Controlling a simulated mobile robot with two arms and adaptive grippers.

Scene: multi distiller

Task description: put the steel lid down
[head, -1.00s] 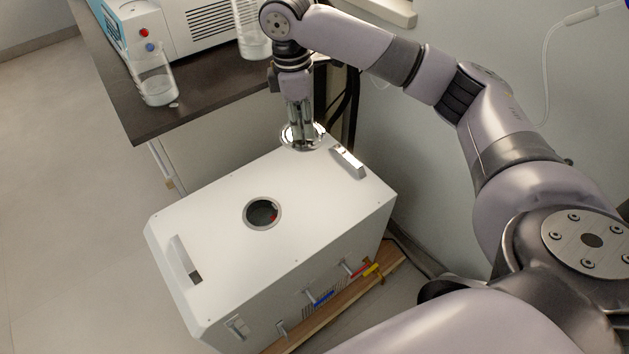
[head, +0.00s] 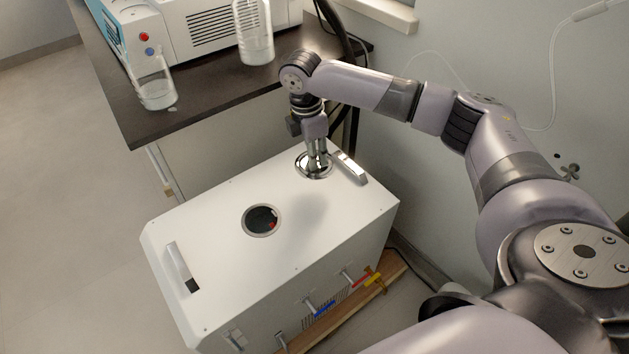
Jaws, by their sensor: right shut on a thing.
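The steel lid (head: 314,171) is a shiny round disc at the far right end of the white box's top, close to the right handle. My right gripper (head: 317,160) points down and is shut on the lid from above. The lid is at or just above the box top; I cannot tell whether it touches. The white box (head: 215,215) has a round open hole (head: 262,220) in its top, left of and nearer than the lid. My left gripper is not in view.
Handles stand on the box top at the right (head: 350,168) and left (head: 180,267). Coloured taps (head: 322,307) stick out of the front. A dark table (head: 205,118) behind bears a glass beaker (head: 155,85), a bottle (head: 254,32) and a machine (head: 205,30).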

